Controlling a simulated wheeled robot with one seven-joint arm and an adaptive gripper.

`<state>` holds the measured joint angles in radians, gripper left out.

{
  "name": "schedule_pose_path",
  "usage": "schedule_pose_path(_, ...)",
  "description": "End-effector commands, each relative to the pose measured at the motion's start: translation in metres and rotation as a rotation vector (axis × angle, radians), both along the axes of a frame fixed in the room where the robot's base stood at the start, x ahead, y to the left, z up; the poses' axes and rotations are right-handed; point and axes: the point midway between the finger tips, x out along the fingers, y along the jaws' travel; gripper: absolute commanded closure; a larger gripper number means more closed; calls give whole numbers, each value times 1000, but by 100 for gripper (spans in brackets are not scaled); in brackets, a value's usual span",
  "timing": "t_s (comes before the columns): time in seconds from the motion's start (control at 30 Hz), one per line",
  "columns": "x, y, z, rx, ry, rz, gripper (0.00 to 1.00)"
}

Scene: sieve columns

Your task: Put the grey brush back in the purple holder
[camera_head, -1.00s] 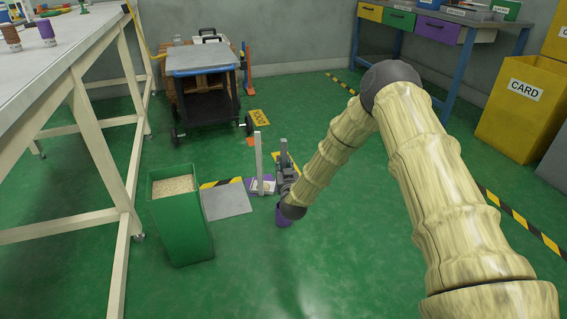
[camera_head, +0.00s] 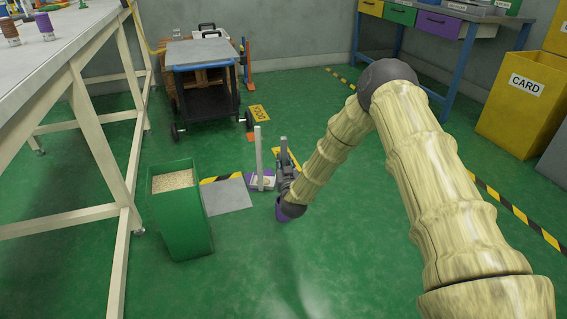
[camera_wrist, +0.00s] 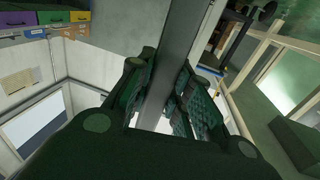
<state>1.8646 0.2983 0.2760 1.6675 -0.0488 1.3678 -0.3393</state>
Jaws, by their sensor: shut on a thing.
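My gripper (camera_wrist: 165,90) is shut on a long grey bar, the handle of the grey brush (camera_wrist: 182,35), which runs between the fingers and out of the top of the wrist view.
A pale grey post (camera_head: 259,155) with a purple-and-white base (camera_head: 262,182) stands just left of my gripper. A green bin (camera_head: 181,220) of granules and a grey floor plate (camera_head: 227,197) are farther left. A cart (camera_head: 205,80) stands behind. The floor in front is clear.

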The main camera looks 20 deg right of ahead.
Motion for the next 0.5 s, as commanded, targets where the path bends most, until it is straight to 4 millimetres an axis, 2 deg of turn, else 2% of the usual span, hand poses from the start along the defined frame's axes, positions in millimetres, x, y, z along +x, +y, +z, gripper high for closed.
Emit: schedule_pose_path(0.5,0,0,-8,0,0,0,100)
